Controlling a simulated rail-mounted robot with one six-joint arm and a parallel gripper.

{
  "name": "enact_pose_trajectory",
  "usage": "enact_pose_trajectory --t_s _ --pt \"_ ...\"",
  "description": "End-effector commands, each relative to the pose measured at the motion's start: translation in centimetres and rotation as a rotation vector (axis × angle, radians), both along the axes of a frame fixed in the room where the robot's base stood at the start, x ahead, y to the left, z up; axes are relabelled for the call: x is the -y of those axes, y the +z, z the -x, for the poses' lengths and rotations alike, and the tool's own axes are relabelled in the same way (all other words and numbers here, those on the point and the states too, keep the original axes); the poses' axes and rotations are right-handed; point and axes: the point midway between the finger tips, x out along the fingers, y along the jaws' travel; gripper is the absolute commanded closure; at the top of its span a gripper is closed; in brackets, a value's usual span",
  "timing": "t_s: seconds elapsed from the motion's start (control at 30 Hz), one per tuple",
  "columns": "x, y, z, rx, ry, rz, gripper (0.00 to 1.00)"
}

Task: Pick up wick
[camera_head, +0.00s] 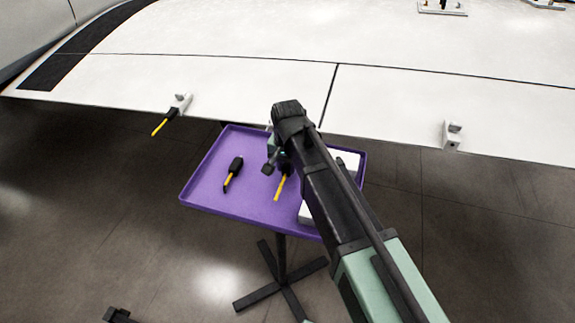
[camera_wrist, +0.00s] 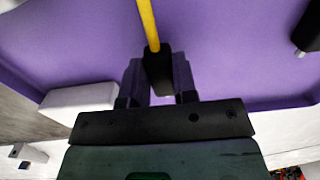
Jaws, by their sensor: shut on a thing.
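A wick with a black body and a yellow rod (camera_head: 281,187) is at my gripper, over the purple tray. In the wrist view, its black body (camera_wrist: 157,72) sits between the two fingers of my gripper (camera_wrist: 158,88), which is shut on it. The yellow rod points away from the gripper. In the head view, my arm partly hides the gripper (camera_head: 282,167) and the wick's body. I cannot tell whether the wick touches the tray. A second wick (camera_head: 235,170) lies on the tray to the left; its black end shows in the wrist view (camera_wrist: 309,28).
The purple tray (camera_head: 208,185) stands on a dark stand. A white box (camera_head: 348,160), partly hidden by my arm, is on its right side. A third wick (camera_head: 165,119) is in a white holder (camera_head: 183,101) at the white panel's edge. Another white holder (camera_head: 452,136) looks empty.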

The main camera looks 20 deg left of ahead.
Motion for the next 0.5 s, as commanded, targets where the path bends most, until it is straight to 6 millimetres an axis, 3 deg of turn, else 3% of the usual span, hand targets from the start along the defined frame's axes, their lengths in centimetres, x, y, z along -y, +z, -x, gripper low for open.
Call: enact_pose_trajectory --t_s 0.17,0.4,0.5 --pt "0.0 4.5 0.0 0.0 0.0 0.0 1.0" --pt "0.0 13.4 0.0 0.0 0.0 0.0 1.0" --pt "0.0 16.4 0.0 0.0 0.0 0.0 1.0"
